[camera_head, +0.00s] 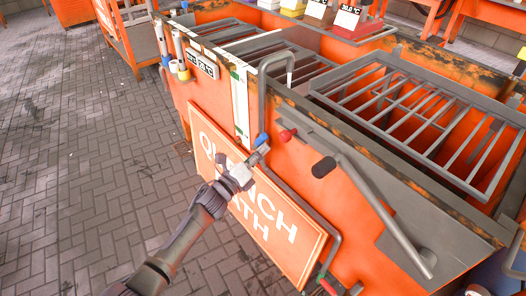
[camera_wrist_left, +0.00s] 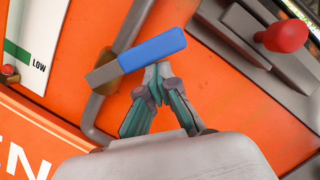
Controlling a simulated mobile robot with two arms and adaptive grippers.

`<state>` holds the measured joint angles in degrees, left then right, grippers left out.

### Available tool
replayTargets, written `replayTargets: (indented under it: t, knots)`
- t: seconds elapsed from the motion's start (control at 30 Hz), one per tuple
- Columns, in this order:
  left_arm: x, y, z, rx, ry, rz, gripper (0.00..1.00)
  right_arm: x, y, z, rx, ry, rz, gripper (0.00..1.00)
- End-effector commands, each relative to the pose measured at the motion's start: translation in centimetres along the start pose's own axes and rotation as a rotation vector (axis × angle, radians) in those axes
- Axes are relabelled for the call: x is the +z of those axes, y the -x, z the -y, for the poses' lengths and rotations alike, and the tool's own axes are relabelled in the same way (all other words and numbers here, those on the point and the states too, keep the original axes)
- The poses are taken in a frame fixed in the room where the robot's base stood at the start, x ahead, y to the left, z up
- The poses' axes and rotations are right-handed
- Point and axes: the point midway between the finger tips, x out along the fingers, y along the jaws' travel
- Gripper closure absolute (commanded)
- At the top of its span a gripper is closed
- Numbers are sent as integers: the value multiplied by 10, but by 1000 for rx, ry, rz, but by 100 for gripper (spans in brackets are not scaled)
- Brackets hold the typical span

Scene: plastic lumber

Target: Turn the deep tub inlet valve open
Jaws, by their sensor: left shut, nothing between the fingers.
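A valve with a blue lever handle (camera_wrist_left: 152,50) sits on a grey pipe (camera_wrist_left: 115,72) that runs down the orange tub's front. The blue handle (camera_head: 261,139) also shows in the head view, partly hidden by my gripper. In the left wrist view the lever points to the right and slightly up, across the pipe. My left gripper (camera_head: 264,150) is shut with nothing between its fingers. In the left wrist view its fingertips (camera_wrist_left: 157,70) are just below the blue handle, touching it or very close. My right gripper is not in view.
A red knob (camera_head: 286,135) and a black-ended lever (camera_head: 324,167) are right of the valve. An orange sign (camera_head: 262,215) stands out from the tub front below. A white level gauge (camera_head: 240,100) is to the left. Open brick floor (camera_head: 90,180) lies left.

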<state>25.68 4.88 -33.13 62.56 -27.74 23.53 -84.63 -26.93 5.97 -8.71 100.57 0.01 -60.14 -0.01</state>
Motion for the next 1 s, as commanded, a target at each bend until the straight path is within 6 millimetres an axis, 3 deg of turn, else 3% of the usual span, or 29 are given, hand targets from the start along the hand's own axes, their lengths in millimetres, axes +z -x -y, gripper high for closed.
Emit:
replayTargets:
  t: [0.2,0.33,1.0]
  knots:
    - [15,-4,4,38,150,2,100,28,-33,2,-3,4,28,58]
    - [20,-5,4,57,225,2,100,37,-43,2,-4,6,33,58]
    - [29,-7,2,60,242,2,100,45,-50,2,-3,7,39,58]
